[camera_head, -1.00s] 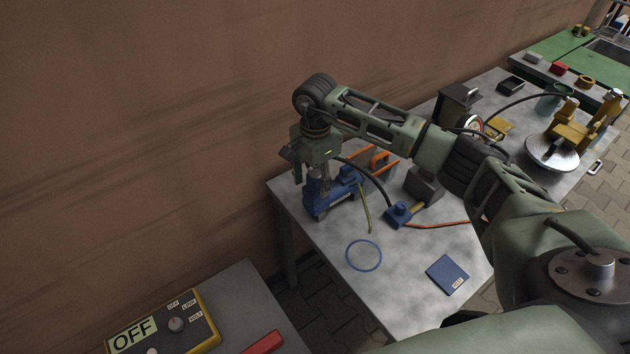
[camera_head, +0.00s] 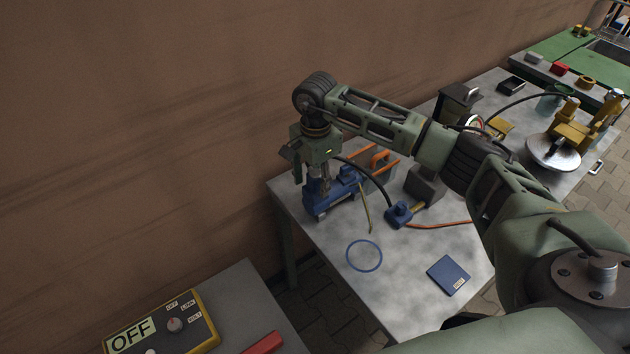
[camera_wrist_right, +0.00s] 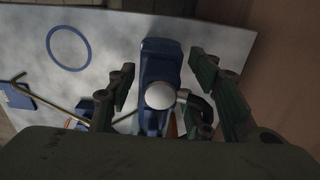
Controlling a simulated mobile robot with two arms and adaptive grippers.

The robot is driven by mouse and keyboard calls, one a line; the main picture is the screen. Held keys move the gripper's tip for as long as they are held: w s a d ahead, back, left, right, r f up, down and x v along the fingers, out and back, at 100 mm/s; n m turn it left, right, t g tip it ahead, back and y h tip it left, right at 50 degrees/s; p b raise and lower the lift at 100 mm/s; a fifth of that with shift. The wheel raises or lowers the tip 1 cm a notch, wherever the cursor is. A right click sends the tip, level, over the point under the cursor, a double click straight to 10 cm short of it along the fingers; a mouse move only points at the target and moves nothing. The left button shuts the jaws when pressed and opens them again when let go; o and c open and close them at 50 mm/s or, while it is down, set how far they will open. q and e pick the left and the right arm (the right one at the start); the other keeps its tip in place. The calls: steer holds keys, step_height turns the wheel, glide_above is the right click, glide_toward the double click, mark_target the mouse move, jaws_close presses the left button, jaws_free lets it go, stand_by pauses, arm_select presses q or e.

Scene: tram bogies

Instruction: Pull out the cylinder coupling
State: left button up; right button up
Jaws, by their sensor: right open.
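My right gripper (camera_head: 318,180) is over the blue device (camera_head: 340,198) on the grey table, pointing down. In the right wrist view, the open fingers of the right gripper (camera_wrist_right: 165,90) stand on either side of the blue device (camera_wrist_right: 157,62), with a pale round knob (camera_wrist_right: 160,96) between them. A dark curved fitting (camera_wrist_right: 196,106) joins the knob's right side, close to the right finger. I cannot tell whether any finger touches it. No part is clearly named as the cylinder coupling. My left gripper is not in view.
A blue ring (camera_head: 364,255) and a blue booklet (camera_head: 448,275) lie on the table (camera_head: 395,290). A small blue block (camera_head: 398,215) with an orange hose sits right of the device. A yellow box reading OFF (camera_head: 165,325) is at lower left. The brown wall is close behind.

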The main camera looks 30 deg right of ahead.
mark_target(316, 174)
jaws_close()
stand_by(0.3)
steer(key=shift+r, duration=0.15)
steer(key=shift+r+p, duration=1.5)
steer(key=shift+r, duration=1.35)
